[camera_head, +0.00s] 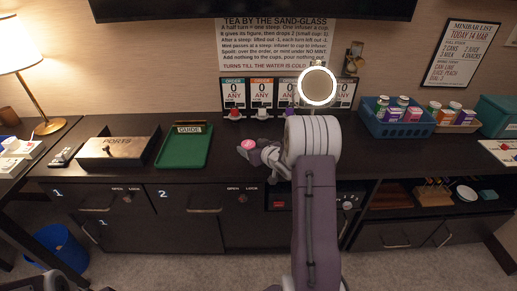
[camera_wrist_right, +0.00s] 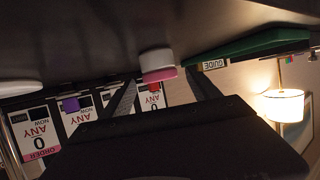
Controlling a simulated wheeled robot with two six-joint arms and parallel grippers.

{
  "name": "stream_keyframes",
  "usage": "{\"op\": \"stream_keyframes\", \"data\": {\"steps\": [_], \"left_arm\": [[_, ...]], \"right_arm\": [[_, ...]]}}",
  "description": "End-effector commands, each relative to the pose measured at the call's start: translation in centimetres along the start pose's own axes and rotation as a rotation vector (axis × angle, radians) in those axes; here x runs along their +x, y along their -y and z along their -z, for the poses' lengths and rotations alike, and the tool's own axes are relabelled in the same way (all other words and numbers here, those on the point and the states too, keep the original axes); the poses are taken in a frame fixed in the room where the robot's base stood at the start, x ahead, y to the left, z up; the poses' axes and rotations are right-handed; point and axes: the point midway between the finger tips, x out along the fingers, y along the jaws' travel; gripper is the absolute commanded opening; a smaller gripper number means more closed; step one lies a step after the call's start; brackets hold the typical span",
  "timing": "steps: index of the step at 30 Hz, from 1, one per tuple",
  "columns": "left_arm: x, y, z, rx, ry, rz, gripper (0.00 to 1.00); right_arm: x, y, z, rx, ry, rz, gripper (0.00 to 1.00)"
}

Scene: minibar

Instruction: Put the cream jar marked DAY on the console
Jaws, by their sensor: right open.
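A small jar with a white body and a pink lid (camera_wrist_right: 157,65) stands on the dark counter (camera_head: 372,150). In the upside-down right wrist view it appears between my right gripper's fingers. No DAY marking is readable on it. My right gripper (camera_head: 258,151) is low over the counter, pointing left. Its two fingers (camera_wrist_right: 160,80) are apart, with no clear grip on the jar.
A green tray (camera_head: 183,150) with a GUIDE label and a PORTS box (camera_head: 113,152) lie left of the gripper. Order cards (camera_head: 262,94) stand behind it. A lit round mirror (camera_head: 317,87) rises behind my right arm. A blue basket (camera_head: 395,127) of jars stands right.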

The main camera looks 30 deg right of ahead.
Motion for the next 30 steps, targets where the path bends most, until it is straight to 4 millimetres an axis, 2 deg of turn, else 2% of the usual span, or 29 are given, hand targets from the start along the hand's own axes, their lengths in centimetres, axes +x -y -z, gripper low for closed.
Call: {"op": "stream_keyframes", "data": {"steps": [3, 9, 14, 22, 24, 26, 29, 30], "left_arm": [[-0.9, 0.0, 0.1, 0.0, 0.0, 0.0, 0.0], [-1.6, 0.0, 0.2, 0.0, 0.0, 0.0, 0.0], [-1.7, 0.0, 0.2, 0.0, 0.0, 0.0, 0.0], [-1.6, 0.0, 0.2, 0.0, 0.0, 0.0, 0.0], [-1.6, 0.0, 0.2, 0.0, 0.0, 0.0, 0.0], [-1.7, 0.0, 0.2, 0.0, 0.0, 0.0, 0.0], [-1.6, 0.0, 0.2, 0.0, 0.0, 0.0, 0.0], [-1.6, 0.0, 0.2, 0.0, 0.0, 0.0, 0.0]], "right_arm": [[-3.2, -0.1, 0.3, 0.001, 0.0, -0.004, 0.71], [-7.1, -0.1, 0.2, 0.0, 0.0, -0.003, 0.71], [-8.3, 0.0, 0.1, 0.0, -0.001, -0.001, 0.71], [-8.3, 0.3, -0.2, -0.003, 0.016, -0.005, 0.71], [-8.2, 1.6, -1.1, -0.014, 0.09, -0.027, 0.71], [-8.7, 3.5, -2.8, -0.025, 0.212, -0.058, 0.71], [-11.6, 7.7, -6.8, -0.03, 0.464, -0.088, 0.71], [-13.3, 9.6, -8.5, -0.027, 0.567, -0.085, 0.71]]}}
